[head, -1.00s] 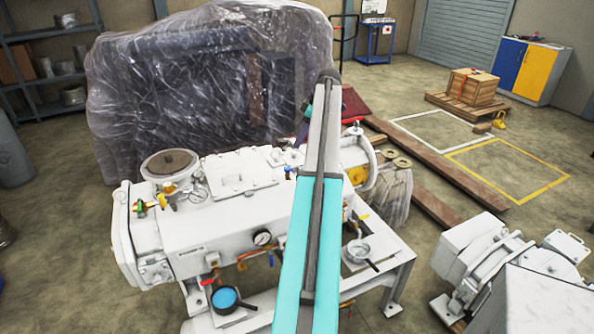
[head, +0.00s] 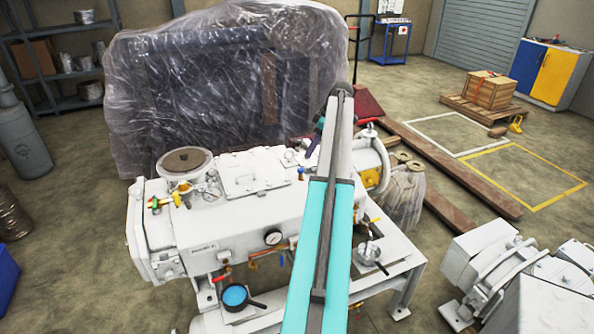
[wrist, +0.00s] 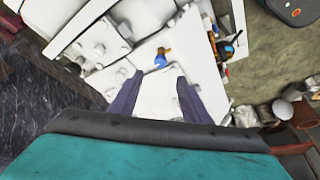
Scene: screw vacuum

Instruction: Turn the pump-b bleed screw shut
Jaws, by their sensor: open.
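The white pump (head: 215,240) sits on a white frame, with a gauge (head: 272,237) on its front. A small fitting with a blue part and a brass-orange part (head: 300,172) stands on the pump's top; it also shows in the wrist view (wrist: 161,58). I cannot tell whether this is the pump-b bleed screw. My gripper (head: 314,143) is above the pump's right part, largely hidden by my arm. In the wrist view its two dark fingers (wrist: 153,84) are apart and empty, with the blue-and-orange fitting beyond their tips.
A plastic-wrapped machine (head: 210,85) stands behind the pump. A pan of blue liquid (head: 235,296) is at the front and a small pot (head: 368,250) on the right of the frame. Beams (head: 450,175) and white machinery (head: 500,270) lie to the right.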

